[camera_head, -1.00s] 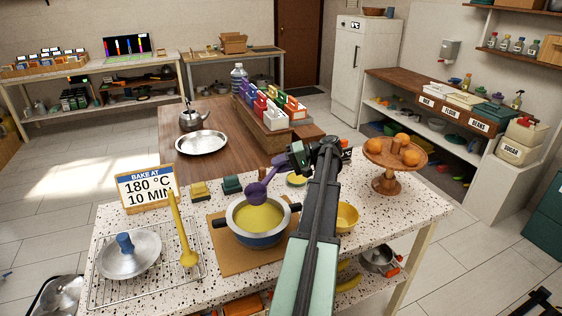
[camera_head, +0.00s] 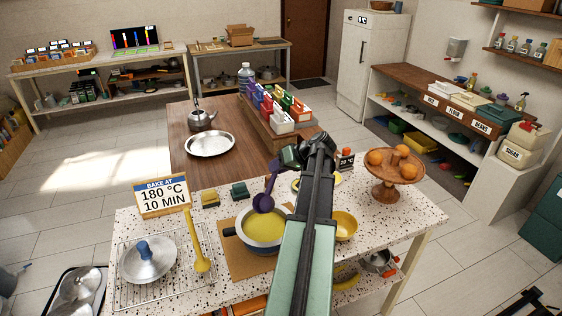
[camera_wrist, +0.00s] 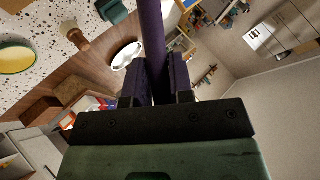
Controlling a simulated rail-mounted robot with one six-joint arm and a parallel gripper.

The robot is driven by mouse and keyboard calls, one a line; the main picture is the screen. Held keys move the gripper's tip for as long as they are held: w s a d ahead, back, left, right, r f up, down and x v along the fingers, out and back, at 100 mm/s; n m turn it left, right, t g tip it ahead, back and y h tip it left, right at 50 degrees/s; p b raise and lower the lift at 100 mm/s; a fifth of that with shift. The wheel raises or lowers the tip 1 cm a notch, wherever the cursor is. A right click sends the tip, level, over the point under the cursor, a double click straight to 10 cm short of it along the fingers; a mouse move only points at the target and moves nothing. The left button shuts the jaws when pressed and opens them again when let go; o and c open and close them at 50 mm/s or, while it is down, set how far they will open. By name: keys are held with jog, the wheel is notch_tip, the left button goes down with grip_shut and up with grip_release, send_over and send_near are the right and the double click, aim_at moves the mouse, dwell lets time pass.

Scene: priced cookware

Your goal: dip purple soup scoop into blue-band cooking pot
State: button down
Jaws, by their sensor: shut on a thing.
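The purple soup scoop (camera_head: 263,202) is held by its handle in my gripper (camera_head: 290,158), which is shut on it. The scoop hangs steeply, its bowl low over the blue-band cooking pot (camera_head: 236,233). The pot holds yellow soup (camera_head: 262,227) and stands on a brown board. I cannot tell whether the scoop's bowl touches the soup. In the wrist view the purple handle (camera_wrist: 153,45) runs up from between the jaws (camera_wrist: 155,85). My arm hides the pot's right side.
A yellow ladle (camera_head: 198,245) and a lid with a blue knob (camera_head: 147,262) lie on a wire rack left of the pot. A yellow bowl (camera_head: 345,225) and a wooden stand with oranges (camera_head: 390,190) are to the right. A sign (camera_head: 161,197) stands at the back left.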

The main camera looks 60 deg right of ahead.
aim_at(270, 186)
jog(key=a+f+n+h+b, duration=0.1)
jog(key=a+f, duration=0.1)
jog(key=a+f+h+b, duration=0.2)
jog(key=f, duration=0.1)
jog(key=shift+w+a+n, duration=0.1)
jog(key=shift+a+n, duration=0.3)
jog(key=shift+g, duration=0.3)
notch_tip(270, 186, down, 5)
jog(key=b, duration=0.5)
jog(key=shift+d, duration=0.1)
jog(key=d+f+m+t+y+b, duration=0.3)
jog(key=d+f+m+y+b, duration=0.45)
jog(key=b, duration=0.75)
notch_tip(270, 186, up, 6)
jog(key=d+y+p, duration=0.1)
jog(key=d+p, duration=0.1)
jog(key=p, duration=0.4)
jog(key=shift+s+r+n, duration=0.2)
jog(key=shift+s+n, duration=0.1)
jog(key=shift+n, duration=0.15)
jog(key=shift+d+y, duration=0.15)
jog(key=shift+y, duration=0.1)
